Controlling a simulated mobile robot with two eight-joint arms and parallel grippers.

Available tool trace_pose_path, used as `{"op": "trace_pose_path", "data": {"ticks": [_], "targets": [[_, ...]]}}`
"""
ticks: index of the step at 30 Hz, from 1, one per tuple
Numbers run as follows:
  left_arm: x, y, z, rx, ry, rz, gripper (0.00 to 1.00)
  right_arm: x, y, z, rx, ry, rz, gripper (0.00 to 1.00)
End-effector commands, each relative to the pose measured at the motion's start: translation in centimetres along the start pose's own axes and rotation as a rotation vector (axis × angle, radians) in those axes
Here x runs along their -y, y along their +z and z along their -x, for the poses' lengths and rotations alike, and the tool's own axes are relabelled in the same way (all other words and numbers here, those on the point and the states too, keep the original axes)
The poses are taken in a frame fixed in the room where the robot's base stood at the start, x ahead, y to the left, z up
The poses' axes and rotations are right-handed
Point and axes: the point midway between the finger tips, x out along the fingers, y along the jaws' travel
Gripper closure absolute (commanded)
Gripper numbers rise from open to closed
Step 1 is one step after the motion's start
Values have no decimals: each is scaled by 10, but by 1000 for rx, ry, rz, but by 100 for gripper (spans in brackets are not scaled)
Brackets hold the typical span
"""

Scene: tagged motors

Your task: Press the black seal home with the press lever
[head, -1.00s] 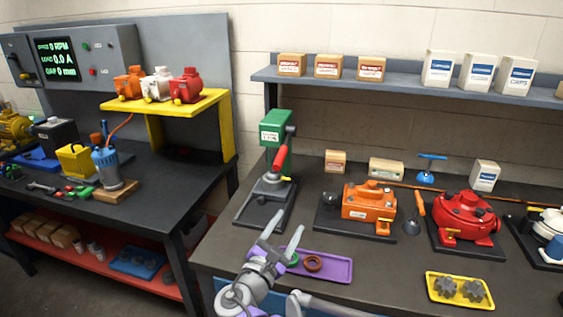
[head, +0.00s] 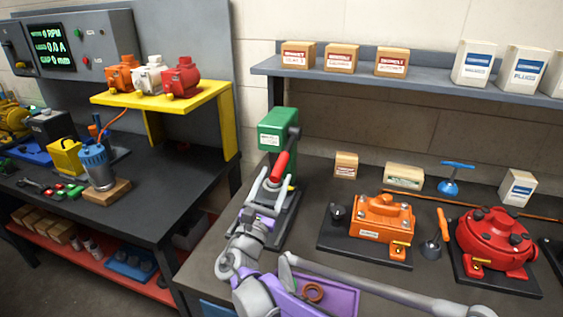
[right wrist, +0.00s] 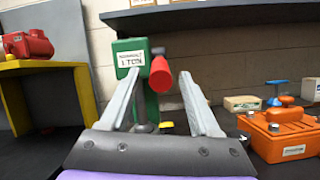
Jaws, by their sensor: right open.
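The green press (head: 278,130) stands at the left of the right bench, and its red lever (head: 279,165) slants down toward me. My right gripper (head: 275,181) is open at the lower end of the lever. In the right wrist view the red lever end (right wrist: 161,75) shows between the spread fingertips (right wrist: 158,78), with a gap on each side; I cannot tell how deep it lies between them. The press body (right wrist: 131,60) is behind the left finger. I cannot make out the black seal; my gripper and arm cover much of the press base. My left gripper is not in view.
An orange motor (head: 382,218) and a red motor (head: 494,238) stand right of the press. A shelf (head: 420,85) with boxes runs above the bench.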

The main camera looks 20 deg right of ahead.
Motion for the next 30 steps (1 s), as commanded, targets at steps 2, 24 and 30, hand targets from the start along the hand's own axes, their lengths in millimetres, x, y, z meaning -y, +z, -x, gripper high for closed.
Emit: {"op": "trace_pose_path", "data": {"ticks": [2, 24, 30], "targets": [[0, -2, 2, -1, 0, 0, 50, 1, 1, -17, 2, -3, 2, 37], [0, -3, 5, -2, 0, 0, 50, 0, 0, -54, 0, 0, 0, 57], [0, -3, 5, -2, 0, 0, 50, 0, 0, -54, 0, 0, 0, 93]]}}
